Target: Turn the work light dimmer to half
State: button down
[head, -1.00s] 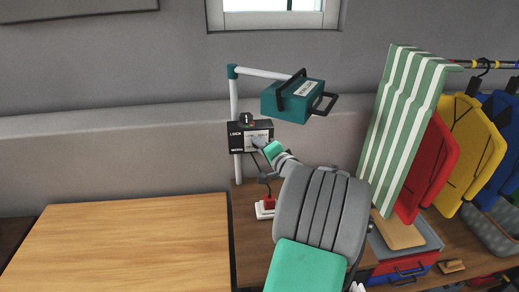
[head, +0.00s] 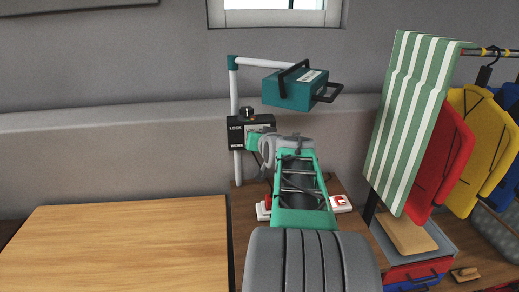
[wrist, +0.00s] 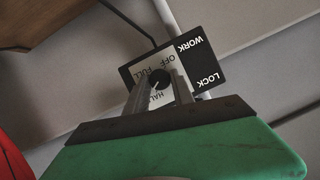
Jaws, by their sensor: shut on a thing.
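The teal work light (head: 296,92) hangs from a white pole in the head view. A black control box (head: 236,135) is mounted on that pole below it. In the wrist view the box (wrist: 205,68) has a pale dial panel lettered OFF, FULL and HALF, with WORK and LOCK beside it. The dark round dimmer knob (wrist: 158,78) sits between my two fingertips. My gripper (wrist: 160,82) is shut on this knob; it shows in the head view (head: 256,138) at the box's front. The fingers partly cover the HALF lettering. I cannot tell the knob's exact setting.
A wooden table (head: 125,245) is at left. A green striped cloth (head: 415,120) and coloured garments (head: 465,145) hang at right. Red-and-white items (head: 340,203) lie beside my arm.

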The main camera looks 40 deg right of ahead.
jog(key=shift+w+a+n+g+h+b, duration=0.1)
jog(key=shift+n+g+h+b, duration=0.3)
jog(key=shift+n+b, duration=0.65)
jog(key=shift+r, duration=0.15)
jog(key=c, duration=1.1)
grip_release()
jog(key=b+v, duration=0.1)
jog(key=v, duration=0.6)
jog(key=shift+s+a, duration=0.25)
jog(key=shift+s, duration=0.05)
